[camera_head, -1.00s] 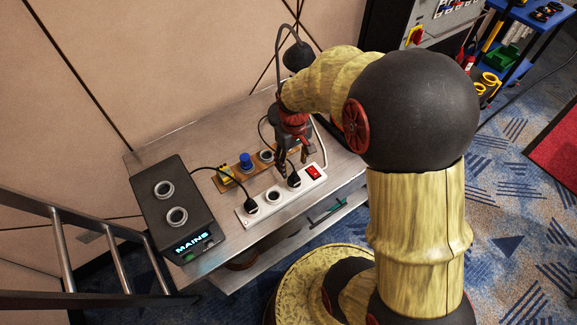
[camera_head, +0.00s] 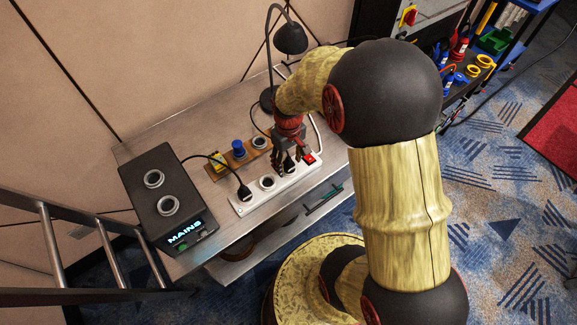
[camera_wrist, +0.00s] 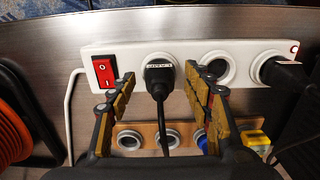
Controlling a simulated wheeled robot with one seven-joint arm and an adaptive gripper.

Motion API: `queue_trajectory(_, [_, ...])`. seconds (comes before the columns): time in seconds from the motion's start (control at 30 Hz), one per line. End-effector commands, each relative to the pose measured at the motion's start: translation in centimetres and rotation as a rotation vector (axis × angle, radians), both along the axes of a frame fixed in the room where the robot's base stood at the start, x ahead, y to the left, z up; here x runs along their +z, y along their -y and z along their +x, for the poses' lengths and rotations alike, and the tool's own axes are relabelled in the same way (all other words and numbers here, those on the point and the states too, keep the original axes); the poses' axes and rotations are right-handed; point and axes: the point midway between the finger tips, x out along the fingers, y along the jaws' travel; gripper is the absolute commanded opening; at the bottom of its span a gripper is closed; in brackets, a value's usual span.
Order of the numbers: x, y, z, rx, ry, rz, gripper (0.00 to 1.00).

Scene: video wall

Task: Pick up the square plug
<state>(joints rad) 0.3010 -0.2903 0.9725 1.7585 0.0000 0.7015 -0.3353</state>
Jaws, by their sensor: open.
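A white power strip (camera_head: 244,206) lies on the metal bench; it also shows in the wrist view (camera_wrist: 205,50). A black plug (camera_wrist: 158,75) with a blocky head and a pale label sits in its socket beside the red switch (camera_wrist: 104,70). My gripper (camera_wrist: 159,73) is open, with one finger on each side of this plug and gaps between. In the head view my gripper (camera_head: 290,163) partly hides that plug. A second black plug (camera_head: 244,193) sits at the strip's other end; the wrist view (camera_wrist: 282,73) cuts it off. I cannot tell which plug is square.
A wooden board (camera_head: 232,160) with a blue knob, round sockets and a yellow part lies behind the strip. A black MAINS box (camera_head: 165,200) stands at left. A desk lamp (camera_head: 290,38) stands behind my arm. Plug cables cross the bench; a metal rail is at front left.

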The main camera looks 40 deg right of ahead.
Motion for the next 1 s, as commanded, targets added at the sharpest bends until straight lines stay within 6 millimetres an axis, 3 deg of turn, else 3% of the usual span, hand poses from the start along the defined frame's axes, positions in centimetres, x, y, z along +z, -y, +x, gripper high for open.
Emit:
queue_trajectory(0.07, [0.10,0.01,0.01,0.000,0.000,0.000,0.50])
queue_trajectory(1.0, [0.12,0.01,0.02,0.000,0.001,0.000,0.00])
